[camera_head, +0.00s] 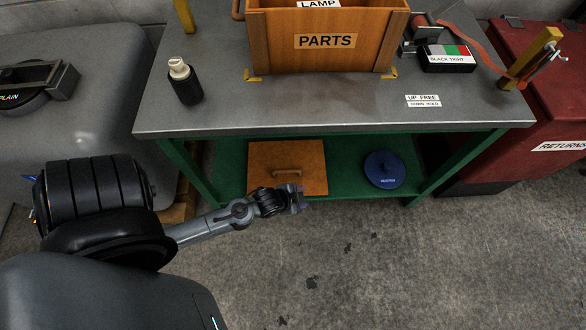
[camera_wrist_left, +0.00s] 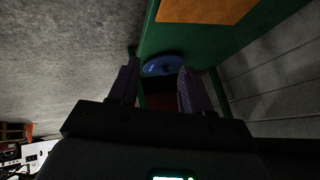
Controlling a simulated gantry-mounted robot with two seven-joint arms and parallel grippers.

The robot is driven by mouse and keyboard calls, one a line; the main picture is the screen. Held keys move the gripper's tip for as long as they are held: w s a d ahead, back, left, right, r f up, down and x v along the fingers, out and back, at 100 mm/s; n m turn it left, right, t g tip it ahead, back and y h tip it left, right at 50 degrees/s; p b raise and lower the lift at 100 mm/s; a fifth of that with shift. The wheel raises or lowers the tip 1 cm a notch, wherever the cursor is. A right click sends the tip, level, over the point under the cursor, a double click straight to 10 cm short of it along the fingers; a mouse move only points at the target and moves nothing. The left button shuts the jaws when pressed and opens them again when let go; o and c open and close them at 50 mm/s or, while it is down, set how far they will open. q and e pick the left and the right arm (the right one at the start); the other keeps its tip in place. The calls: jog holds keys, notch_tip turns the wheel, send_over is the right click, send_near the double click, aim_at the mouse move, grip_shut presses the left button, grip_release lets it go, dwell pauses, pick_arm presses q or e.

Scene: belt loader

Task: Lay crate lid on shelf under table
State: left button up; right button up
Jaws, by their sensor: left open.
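The crate lid, a flat orange-brown wooden panel (camera_head: 262,158) with a bar handle (camera_head: 288,173), lies on the green shelf (camera_head: 345,182) under the table (camera_head: 310,112). Its lower part is partly hidden behind my left gripper (camera_head: 300,198) in the head view. The lid also shows at the top of the left wrist view (camera_wrist_left: 205,9), apart from the fingers. My left gripper is open, with nothing between its fingers (camera_wrist_left: 158,88), near the shelf's front edge. My right gripper is in neither view.
A blue round disc (camera_head: 384,169) lies on the shelf right of the lid. An open PARTS crate (camera_head: 325,57), a dark bottle (camera_head: 186,88) and a BLACK TIGHT box (camera_head: 447,60) stand on the table. A red RETURNS bin (camera_head: 545,125) is at right. The floor in front is clear.

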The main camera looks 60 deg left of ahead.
pick_arm(q)
jog(key=s+d+r+n+g, duration=0.1)
jog(key=s+d+r+g, duration=0.1)
jog(key=s+d+r, duration=0.2)
jog(key=s+d+r+n+g+h, duration=0.1)
jog(key=s+d+r+n+g, duration=0.1)
jog(key=r, duration=0.8)
jog(key=shift+s+d+r, duration=0.3)
jog(key=shift+s+d, duration=0.55)
jog(key=shift+d, duration=0.15)
